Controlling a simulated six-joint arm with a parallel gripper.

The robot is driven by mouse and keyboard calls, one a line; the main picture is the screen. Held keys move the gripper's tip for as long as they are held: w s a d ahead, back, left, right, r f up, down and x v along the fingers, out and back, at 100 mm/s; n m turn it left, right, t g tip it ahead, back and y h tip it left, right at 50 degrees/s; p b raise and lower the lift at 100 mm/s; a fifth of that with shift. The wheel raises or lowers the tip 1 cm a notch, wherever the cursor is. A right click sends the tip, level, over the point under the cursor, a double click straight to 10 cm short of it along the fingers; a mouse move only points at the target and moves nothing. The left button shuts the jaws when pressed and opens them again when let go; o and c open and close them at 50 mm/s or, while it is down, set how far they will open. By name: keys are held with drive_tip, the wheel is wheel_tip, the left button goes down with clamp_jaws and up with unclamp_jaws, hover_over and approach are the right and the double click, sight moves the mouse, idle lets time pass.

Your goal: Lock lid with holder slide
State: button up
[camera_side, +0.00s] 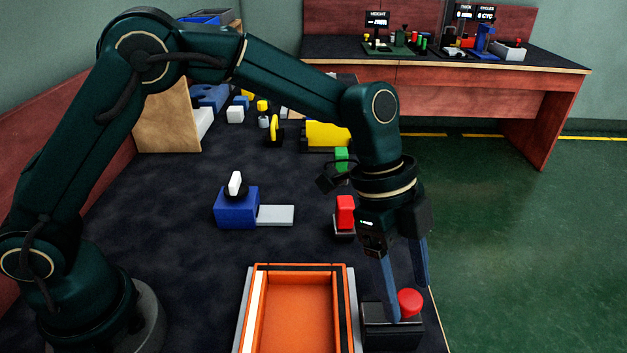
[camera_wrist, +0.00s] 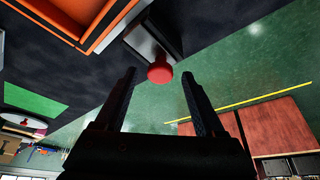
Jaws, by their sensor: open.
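A black block with a round red knob (camera_side: 410,302) stands at the lower right in the side view, at the right edge of the dark table. My gripper (camera_side: 409,304) points down at it, open and empty, with the knob showing between the fingertips. In the wrist view the red knob (camera_wrist: 160,73) also lies between the tips of my gripper (camera_wrist: 159,76); contact cannot be told. An orange open tray (camera_side: 300,268) sits left of the block, cut off by the frame. A blue block (camera_side: 236,212) with a white upright piece and a flat grey plate (camera_side: 275,215) stands behind it. I cannot tell which part is the lid or holder slide.
A red block on a dark base (camera_side: 346,210) and a green block (camera_side: 341,158) stand behind the gripper. Several yellow, blue and white parts lie farther back. The table's right edge is close to the gripper. The dark surface (camera_side: 150,235) left of the blue block is clear.

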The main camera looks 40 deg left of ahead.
drive_tip(key=shift+d+f, duration=0.1)
drive_tip(key=shift+f, duration=0.15)
clamp_jaws()
drive_tip(key=shift+r, duration=0.1)
idle(1.2)
